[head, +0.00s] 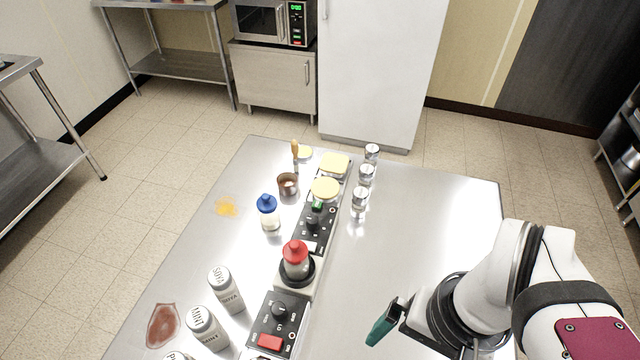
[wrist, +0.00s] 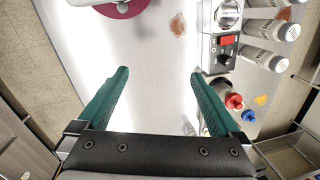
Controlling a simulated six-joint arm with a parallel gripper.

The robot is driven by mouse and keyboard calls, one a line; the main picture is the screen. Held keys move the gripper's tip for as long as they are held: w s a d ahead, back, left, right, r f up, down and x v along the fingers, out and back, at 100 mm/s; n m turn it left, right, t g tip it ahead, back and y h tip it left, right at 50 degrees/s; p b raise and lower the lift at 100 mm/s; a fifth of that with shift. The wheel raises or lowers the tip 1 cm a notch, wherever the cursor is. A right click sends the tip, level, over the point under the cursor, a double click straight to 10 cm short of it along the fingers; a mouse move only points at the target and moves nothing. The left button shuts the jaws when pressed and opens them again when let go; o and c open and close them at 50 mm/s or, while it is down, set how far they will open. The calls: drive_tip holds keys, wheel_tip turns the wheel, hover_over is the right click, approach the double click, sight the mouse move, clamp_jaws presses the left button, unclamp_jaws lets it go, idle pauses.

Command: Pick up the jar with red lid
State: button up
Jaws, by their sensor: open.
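The jar with the red lid (head: 295,262) stands upright in a round dark holder on the control strip in the middle of the table. Its red lid also shows in the wrist view (wrist: 233,102), beyond the right finger. My gripper (head: 384,325) is to the right of the jar in the head view, over bare table and apart from it. In the wrist view its two green fingers (wrist: 160,75) are spread wide with nothing between them. The jar's lower part is hidden by the holder.
A blue-lidded jar (head: 268,213) stands behind and left of the red one. A red-buttoned control box (head: 277,325) is in front. White labelled bottles (head: 226,290) stand left. Small metal-topped jars (head: 361,198) stand behind. The right side of the table (head: 430,215) is clear.

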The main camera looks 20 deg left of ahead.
drive_tip(key=w+a+r+n, duration=0.2)
drive_tip(key=w+a+n, duration=0.2)
drive_tip(key=w+n, duration=0.2)
drive_tip(key=n+h, duration=0.2)
drive_tip(key=n, duration=1.5)
hover_over(295, 252)
wheel_tip(295, 252, down, 3)
drive_tip(key=f, duration=1.5)
drive_tip(key=shift+w+a+f, duration=0.15)
drive_tip(key=shift+w, duration=0.1)
clamp_jaws()
